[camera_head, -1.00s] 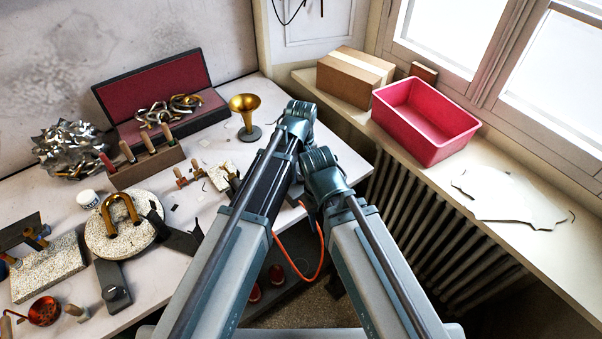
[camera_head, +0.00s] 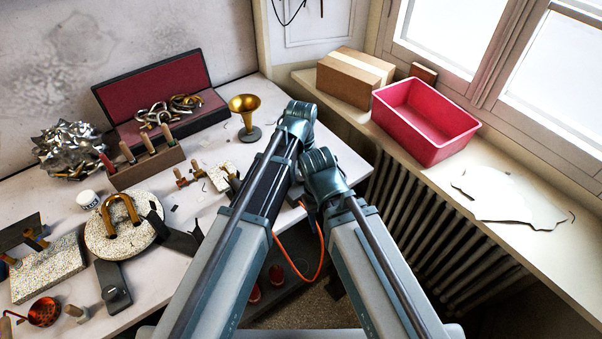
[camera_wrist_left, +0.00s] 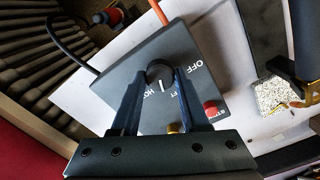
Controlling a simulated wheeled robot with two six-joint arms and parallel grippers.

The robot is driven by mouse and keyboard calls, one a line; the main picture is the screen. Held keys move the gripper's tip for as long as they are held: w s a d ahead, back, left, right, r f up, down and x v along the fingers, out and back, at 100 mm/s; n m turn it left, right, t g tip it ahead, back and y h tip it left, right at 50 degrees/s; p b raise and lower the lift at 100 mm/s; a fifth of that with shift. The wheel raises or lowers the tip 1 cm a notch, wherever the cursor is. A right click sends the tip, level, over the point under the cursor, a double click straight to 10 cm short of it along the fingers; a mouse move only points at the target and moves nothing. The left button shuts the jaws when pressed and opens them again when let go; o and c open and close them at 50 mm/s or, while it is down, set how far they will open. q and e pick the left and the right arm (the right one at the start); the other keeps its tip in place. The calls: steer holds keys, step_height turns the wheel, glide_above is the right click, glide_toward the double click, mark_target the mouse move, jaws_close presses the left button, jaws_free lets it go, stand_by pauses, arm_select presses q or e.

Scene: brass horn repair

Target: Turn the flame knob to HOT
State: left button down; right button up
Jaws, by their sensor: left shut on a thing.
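In the left wrist view a dark control box (camera_wrist_left: 142,48) carries a round black flame knob (camera_wrist_left: 156,70) with a white pointer line. White lettering around the knob reads OFF, part of a word ending in FT, and HO with its end covered. The pointer is turned to the side between the FT and HO letters, close to HO. My left gripper (camera_wrist_left: 161,77) is shut on the knob, one finger on each side. In the head view my arms hide the box and the left gripper's fingertips. My right gripper does not show.
A red button (camera_wrist_left: 210,108) and a brass-coloured part (camera_wrist_left: 174,128) sit close to my fingers on the box. An orange cable (camera_head: 320,255) hangs by my arms. On the bench stand a brass horn bell (camera_head: 245,105) and a round speckled slab (camera_head: 108,235).

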arm_select(q)
steer(key=m, duration=0.4)
steer(key=shift+m, duration=2.1)
steer(key=shift+c, duration=2)
jaws_free()
step_height(320, 180, up, 14)
steer(key=p, duration=1.3)
steer(key=shift+p, duration=0.4)
